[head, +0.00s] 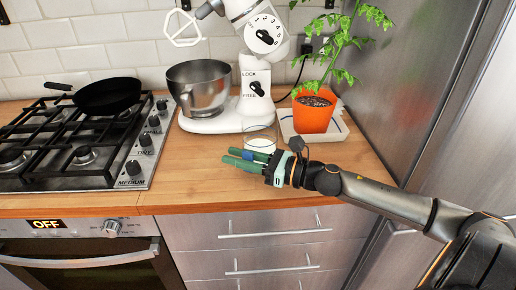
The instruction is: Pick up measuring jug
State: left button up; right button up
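The measuring jug (260,136) is a clear glass vessel standing on the wooden counter, in front of the white stand mixer. My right gripper (229,156) reaches in from the right, with its green fingers pointing left across the near side of the jug. The fingers lie close together, one slightly nearer the counter's front edge, with a narrow gap. A small blue part shows at the fingers, and I cannot tell whether it is the jug's handle. The fingers hide the jug's lower near side, so contact is unclear. My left gripper is not in view.
The mixer's steel bowl (199,88) stands behind left of the jug. A potted plant in an orange pot (312,113) sits on a white tray (335,134) behind right. A gas hob (75,155) with a black pan (107,95) is at left. The counter front left of the gripper is clear.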

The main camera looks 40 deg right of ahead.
jog(key=shift+w+a, duration=0.15)
grip_shut()
jog(key=shift+r, duration=0.1)
dwell(1.4)
